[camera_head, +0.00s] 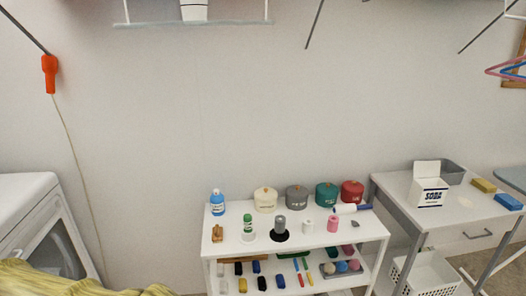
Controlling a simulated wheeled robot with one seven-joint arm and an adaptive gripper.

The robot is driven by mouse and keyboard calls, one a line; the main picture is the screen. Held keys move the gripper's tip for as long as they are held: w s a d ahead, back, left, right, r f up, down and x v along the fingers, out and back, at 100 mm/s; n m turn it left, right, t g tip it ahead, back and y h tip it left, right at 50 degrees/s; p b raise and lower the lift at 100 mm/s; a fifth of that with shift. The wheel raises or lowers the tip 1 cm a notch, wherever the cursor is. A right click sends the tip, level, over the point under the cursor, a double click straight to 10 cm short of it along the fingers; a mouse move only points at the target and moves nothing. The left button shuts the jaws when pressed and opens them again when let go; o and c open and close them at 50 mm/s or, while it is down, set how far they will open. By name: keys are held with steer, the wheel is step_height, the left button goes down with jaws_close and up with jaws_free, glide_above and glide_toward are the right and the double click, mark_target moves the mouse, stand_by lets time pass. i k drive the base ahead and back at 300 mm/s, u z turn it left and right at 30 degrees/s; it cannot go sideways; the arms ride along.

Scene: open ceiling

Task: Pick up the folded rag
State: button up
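No cloth here shows clearly as the folded rag. On the table at the right, a small flat yellow block (483,185) and a small flat blue block (508,202) lie near the right end. They could be folded cloths or sponges; they are too small to tell. A rumpled yellow-green cloth (70,283) shows at the bottom left, cut off by the frame edge. My gripper is not in view.
A white shelf unit (285,257) holds bottles, lidded pots and small items. The right-hand table (455,222) carries a soda box (429,190) and a grey bin (452,172). A white basket (428,275) stands below. A white washer (35,215) is at left.

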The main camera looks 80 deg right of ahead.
mark_target(482, 184)
steer(key=z, duration=4.4)
